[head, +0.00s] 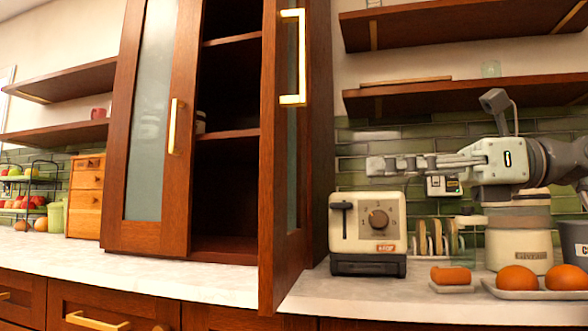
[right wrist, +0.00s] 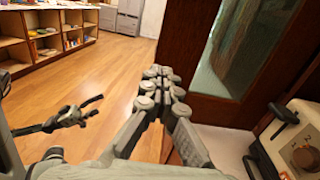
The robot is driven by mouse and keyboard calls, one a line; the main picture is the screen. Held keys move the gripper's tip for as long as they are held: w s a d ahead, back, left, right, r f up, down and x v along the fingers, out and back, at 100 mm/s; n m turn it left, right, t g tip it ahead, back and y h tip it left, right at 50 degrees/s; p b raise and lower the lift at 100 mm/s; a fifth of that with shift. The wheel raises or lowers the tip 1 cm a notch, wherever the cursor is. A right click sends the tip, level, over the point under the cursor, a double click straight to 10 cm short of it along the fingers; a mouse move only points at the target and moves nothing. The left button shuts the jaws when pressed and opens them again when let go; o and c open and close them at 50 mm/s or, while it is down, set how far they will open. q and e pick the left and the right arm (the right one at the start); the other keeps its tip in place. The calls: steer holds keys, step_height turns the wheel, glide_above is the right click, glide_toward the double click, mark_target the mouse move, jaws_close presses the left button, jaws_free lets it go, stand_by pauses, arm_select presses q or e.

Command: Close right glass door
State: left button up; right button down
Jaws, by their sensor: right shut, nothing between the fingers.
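The right glass door (head: 292,130) of the tall brown cabinet stands open, swung out toward me and seen nearly edge-on, with a gold handle (head: 302,58). Its glass and brown frame also show at the upper right of the right wrist view (right wrist: 235,45). My right gripper (head: 372,166) is shut and empty, right of the door, above the toaster, pointing left. In the right wrist view its closed fingers (right wrist: 160,80) appear left of the door, and I see no clear contact. My left gripper (right wrist: 72,116) shows at the left there, fingers spread apart.
The left glass door (head: 155,120) looks closed, and the cabinet opening beside it is dark. A cream toaster (head: 368,230) stands on the counter right of the open door. A dish rack, a canister (head: 517,245) and orange food on a tray (head: 515,290) stand farther right.

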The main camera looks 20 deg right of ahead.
mark_target(275, 170)
arm_select(q)
steer(key=f+g, duration=0.1)
steer(key=w+d+f+g+p, duration=0.1)
steer(key=f, duration=0.1)
steer(key=shift+w+d+f+g+y, duration=0.1)
steer(key=shift+w+g+y, duration=0.05)
steer(key=shift+g+y, duration=0.2)
arm_select(e)
steer(key=x, duration=1.1)
steer(key=shift+w+a, duration=0.2)
steer(key=shift+a, duration=0.05)
arm_select(q)
steer(key=shift+w+p, duration=0.1)
steer(key=shift+p, duration=0.2)
